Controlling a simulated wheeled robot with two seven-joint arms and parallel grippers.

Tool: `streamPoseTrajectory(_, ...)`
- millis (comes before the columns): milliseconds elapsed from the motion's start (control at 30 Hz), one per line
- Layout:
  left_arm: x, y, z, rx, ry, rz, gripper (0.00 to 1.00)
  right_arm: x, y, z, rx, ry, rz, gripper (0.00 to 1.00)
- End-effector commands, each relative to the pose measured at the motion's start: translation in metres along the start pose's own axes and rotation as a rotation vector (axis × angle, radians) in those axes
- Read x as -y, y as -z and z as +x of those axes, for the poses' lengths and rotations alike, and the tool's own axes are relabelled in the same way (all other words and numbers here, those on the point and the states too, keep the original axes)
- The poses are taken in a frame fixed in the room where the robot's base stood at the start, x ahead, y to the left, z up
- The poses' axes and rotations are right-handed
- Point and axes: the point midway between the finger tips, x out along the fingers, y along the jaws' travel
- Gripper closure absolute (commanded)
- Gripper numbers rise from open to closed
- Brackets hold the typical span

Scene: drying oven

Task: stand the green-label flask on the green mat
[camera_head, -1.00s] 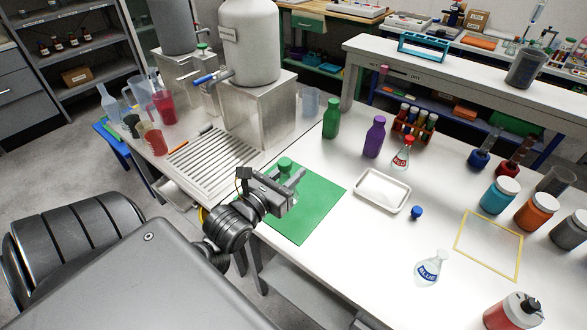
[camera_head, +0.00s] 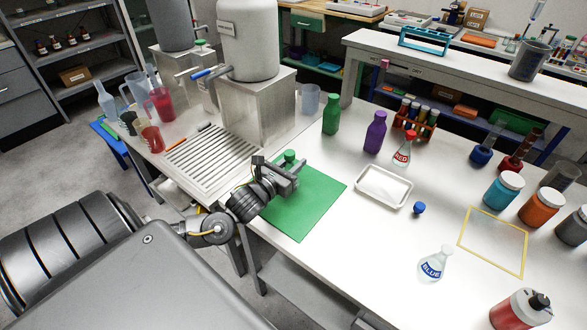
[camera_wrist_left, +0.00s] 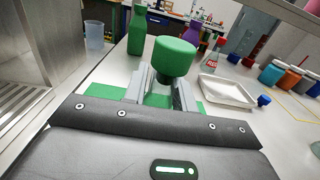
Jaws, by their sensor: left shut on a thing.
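My left gripper (camera_head: 290,174) is over the back part of the green mat (camera_head: 312,208). It is shut on the neck of a flask with a green stopper (camera_head: 289,156). The green stopper (camera_wrist_left: 175,55) stands upright above the two fingers (camera_wrist_left: 163,86) in the left wrist view. The flask's body and label are hidden behind the gripper, so I cannot tell whether its base touches the mat. The front of the mat is bare. My right gripper is in neither view.
A green bottle (camera_head: 331,114) and purple bottle (camera_head: 375,132) stand behind the mat. A white tray (camera_head: 384,188) lies to its right, with a red-label flask (camera_head: 402,152) behind it. A blue-label flask (camera_head: 435,264) stands front right. A steel drain grate (camera_head: 210,152) adjoins on the left.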

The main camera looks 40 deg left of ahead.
Motion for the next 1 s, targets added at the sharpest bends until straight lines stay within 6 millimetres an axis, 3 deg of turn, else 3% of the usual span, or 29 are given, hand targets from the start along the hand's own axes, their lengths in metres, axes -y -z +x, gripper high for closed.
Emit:
streamPoseTrajectory(167, 0.001, 0.021, -0.001, -0.002, 0.001, -0.001, 0.96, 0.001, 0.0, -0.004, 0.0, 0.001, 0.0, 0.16)
streamPoseTrajectory(533, 0.001, 0.026, -0.001, -0.002, 0.001, 0.0, 0.96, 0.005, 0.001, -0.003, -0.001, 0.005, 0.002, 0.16)
streamPoseTrajectory(567, 0.001, 0.026, -0.001, -0.003, 0.001, 0.0, 0.72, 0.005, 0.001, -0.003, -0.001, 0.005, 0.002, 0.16)
streamPoseTrajectory(700, 0.001, 0.025, -0.001, -0.002, 0.001, 0.0, 0.53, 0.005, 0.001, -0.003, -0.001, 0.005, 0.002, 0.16)
streamPoseTrajectory(1000, 0.001, 0.024, -0.001, -0.002, 0.001, 0.0, 0.51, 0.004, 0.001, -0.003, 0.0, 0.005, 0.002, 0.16)
